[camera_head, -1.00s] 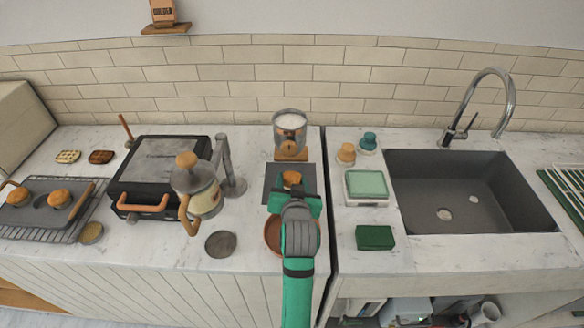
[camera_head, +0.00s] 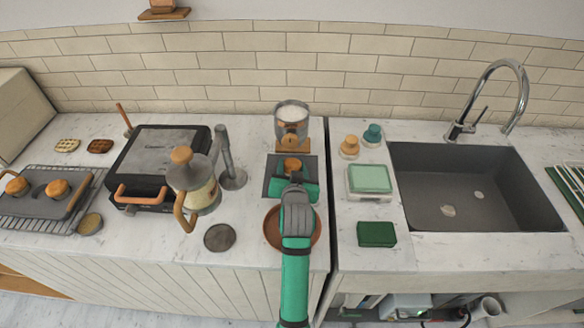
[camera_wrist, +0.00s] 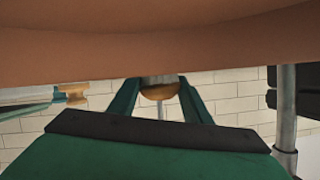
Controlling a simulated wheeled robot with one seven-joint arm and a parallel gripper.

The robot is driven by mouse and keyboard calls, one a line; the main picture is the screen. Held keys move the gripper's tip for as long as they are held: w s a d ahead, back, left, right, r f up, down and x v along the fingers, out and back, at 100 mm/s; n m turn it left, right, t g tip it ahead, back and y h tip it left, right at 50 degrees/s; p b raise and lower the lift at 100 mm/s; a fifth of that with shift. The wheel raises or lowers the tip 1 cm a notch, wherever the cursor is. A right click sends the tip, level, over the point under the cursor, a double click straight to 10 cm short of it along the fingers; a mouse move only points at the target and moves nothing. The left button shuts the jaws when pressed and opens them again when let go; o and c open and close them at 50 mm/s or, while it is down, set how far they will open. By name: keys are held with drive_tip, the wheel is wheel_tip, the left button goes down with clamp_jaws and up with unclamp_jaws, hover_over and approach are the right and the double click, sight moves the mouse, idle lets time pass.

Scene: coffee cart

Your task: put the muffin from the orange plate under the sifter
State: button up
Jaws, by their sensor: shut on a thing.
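The muffin (camera_head: 292,165) is golden brown and is over the dark square mat (camera_head: 270,182), just in front of the sifter's wooden lower part. It also shows between the fingers in the wrist view (camera_wrist: 159,92). My gripper (camera_head: 292,178) is shut on it, with the green hand nearer the front. The sifter (camera_head: 292,115) is a clear container with white powder at the back. I cannot tell whether the muffin touches the mat.
A kettle-like pot (camera_head: 192,190) and grey post (camera_head: 227,155) stand to the left. A grey disc (camera_head: 219,237) lies at front left. To the right are a scale (camera_head: 370,180), a green block (camera_head: 376,234) and the sink (camera_head: 470,190).

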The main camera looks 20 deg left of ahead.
drive_tip(key=shift+f, duration=0.15)
drive_tip(key=o, duration=1.1)
drive_tip(key=shift+c, duration=0.2)
drive_tip(key=v, duration=1.2)
drive_tip(key=shift+d, duration=0.1)
